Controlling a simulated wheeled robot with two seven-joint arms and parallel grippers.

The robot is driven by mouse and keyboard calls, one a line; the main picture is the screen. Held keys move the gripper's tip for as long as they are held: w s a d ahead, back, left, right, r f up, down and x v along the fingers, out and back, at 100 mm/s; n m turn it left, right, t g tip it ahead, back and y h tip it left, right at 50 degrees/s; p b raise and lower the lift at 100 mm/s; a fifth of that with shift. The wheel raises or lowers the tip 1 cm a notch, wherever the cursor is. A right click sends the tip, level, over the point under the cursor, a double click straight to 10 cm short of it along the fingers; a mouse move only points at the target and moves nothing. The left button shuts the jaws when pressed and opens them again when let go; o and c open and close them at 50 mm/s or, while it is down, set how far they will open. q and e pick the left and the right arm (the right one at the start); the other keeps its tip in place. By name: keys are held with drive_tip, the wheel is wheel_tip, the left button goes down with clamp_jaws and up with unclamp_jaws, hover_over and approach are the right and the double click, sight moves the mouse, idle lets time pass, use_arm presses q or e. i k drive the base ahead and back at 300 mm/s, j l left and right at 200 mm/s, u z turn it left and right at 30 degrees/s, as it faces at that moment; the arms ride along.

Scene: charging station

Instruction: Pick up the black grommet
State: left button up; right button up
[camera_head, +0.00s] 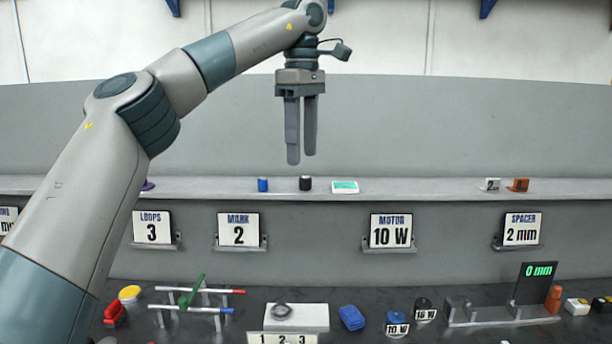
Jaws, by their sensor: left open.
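A small black cylinder (305,183), which looks like the black grommet, stands upright on the back shelf between a blue cylinder and a white box. My left gripper (301,157) points down just above and slightly left of the black piece in the picture. Its two long grey fingers are slightly apart, with nothing between them. The fingertips do not touch the black piece. How far the gripper is in front of the shelf is hard to tell. My right gripper is not in view.
Close by on the shelf are the blue cylinder (263,184) and the white box with a teal top (344,187). Orange and white pieces stand farther right. Below are sign cards, a white block (310,317) with a grey ring, and coloured rods on a rack.

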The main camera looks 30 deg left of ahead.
sight(305, 182)
drive_tip(key=i+j, duration=0.65)
drive_tip(key=i, duration=0.3)
